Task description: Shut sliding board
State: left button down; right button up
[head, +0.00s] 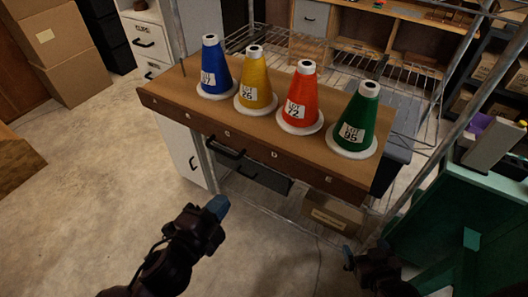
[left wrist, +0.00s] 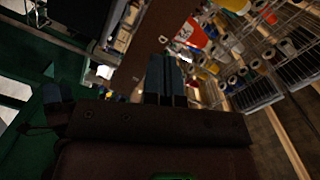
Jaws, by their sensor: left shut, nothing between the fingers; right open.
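The sliding board (head: 190,112) is a brown wooden shelf with a lettered front edge, sticking out of a wire rack. Blue (head: 214,68), yellow (head: 255,85), red (head: 301,98) and green (head: 356,120) thread cones with lot labels stand upright on it. My left gripper (head: 217,207) is shut and empty, apart from the board, lower in the picture than its front edge. In the left wrist view its fingers (left wrist: 166,78) are together, with the board (left wrist: 152,30) and red cone (left wrist: 190,33) beyond. My right gripper (head: 349,256) is dark and open at the lower right.
A cabinet with a black handle (head: 224,147) and a cardboard box (head: 332,214) are below the board. A metal upright (head: 420,180) and a green panel (head: 487,215) stand at the right. Boxes (head: 62,50) are at the back left. The concrete floor (head: 90,190) at left is clear.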

pick_arm(q)
jog(key=s+d+m, duration=0.1)
jog(key=d+m, duration=0.1)
jog(key=m, duration=0.1)
jog(key=m+h+p, duration=0.1)
jog(key=m, duration=0.1)
send_near(267, 156)
jog(key=x, duration=0.6)
jog(key=shift+x, duration=0.8)
